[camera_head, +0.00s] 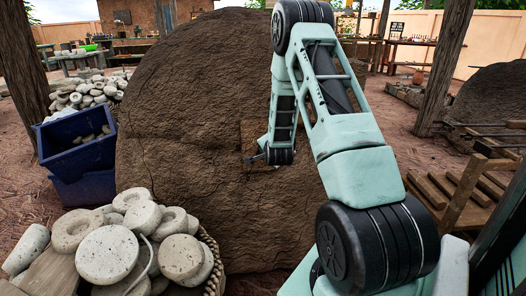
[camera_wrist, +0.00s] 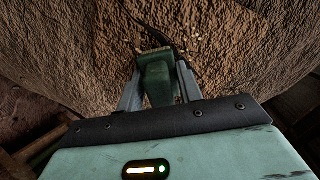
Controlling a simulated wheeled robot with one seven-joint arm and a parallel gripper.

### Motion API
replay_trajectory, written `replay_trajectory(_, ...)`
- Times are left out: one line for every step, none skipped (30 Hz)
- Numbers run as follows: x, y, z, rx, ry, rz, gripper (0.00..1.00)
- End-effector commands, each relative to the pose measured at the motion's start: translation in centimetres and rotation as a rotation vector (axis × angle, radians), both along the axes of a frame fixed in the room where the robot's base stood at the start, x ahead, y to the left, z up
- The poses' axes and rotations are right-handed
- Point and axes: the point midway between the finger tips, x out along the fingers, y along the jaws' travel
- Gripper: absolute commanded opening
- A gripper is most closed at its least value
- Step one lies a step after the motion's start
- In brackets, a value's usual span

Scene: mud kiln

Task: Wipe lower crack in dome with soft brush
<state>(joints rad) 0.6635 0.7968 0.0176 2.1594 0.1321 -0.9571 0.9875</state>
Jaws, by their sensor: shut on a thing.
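The large brown mud dome (camera_head: 180,110) fills the middle of the head view, and its rough surface (camera_wrist: 230,40) spans the top of the wrist view. My gripper (camera_wrist: 157,78) is shut on a dark green brush (camera_wrist: 158,85). The brush's far end is at or very close to the dome; I cannot tell whether it touches. A dark, thin crack (camera_wrist: 155,33) runs down the dome to just beyond the brush, with pale specks beside it. In the head view my gripper (camera_head: 256,158) is small at the dome's front face, and the brush there is too small to make out.
A basket (camera_head: 212,262) heaped with pale round stones stands at the front left. Blue crates (camera_head: 80,150) stand behind it, with a stone pile (camera_head: 88,95) beyond. A wooden rack (camera_head: 465,190) is at the right. Posts stand on both sides; bare ground lies right of the dome.

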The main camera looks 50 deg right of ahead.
Motion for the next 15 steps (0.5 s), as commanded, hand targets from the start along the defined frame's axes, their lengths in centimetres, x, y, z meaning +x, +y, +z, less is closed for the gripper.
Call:
replay_trajectory(-0.4, -0.6, 0.0, -0.002, 0.0, -0.006, 0.17)
replay_trajectory(-0.5, -0.7, 0.0, -0.003, -0.001, -0.006, 0.17)
replay_trajectory(-0.6, -0.8, 0.0, -0.002, 0.0, -0.006, 0.17)
replay_trajectory(-0.7, -0.9, 0.0, -0.002, 0.0, -0.006, 0.17)
replay_trajectory(-0.8, -1.0, 0.0, -0.002, 0.0, -0.006, 0.17)
replay_trajectory(-0.8, -1.0, 0.0, -0.002, 0.0, -0.006, 0.18)
replay_trajectory(-0.8, -1.1, 0.0, -0.002, 0.0, -0.006, 0.18)
replay_trajectory(-0.8, -1.1, 0.1, -0.003, -0.001, -0.006, 0.18)
replay_trajectory(-0.8, -1.1, 0.3, -0.003, -0.001, -0.006, 0.18)
replay_trajectory(-0.7, -1.2, 0.5, -0.004, -0.001, -0.007, 0.18)
replay_trajectory(-0.7, -1.2, 0.7, -0.004, -0.001, -0.007, 0.18)
replay_trajectory(-0.7, -1.3, 1.0, -0.004, -0.001, -0.007, 0.18)
replay_trajectory(-0.6, -1.3, 1.1, -0.004, -0.002, -0.007, 0.17)
replay_trajectory(-0.6, -1.3, 1.3, -0.004, -0.002, -0.007, 0.17)
replay_trajectory(-0.5, -1.3, 1.4, -0.004, -0.002, -0.006, 0.17)
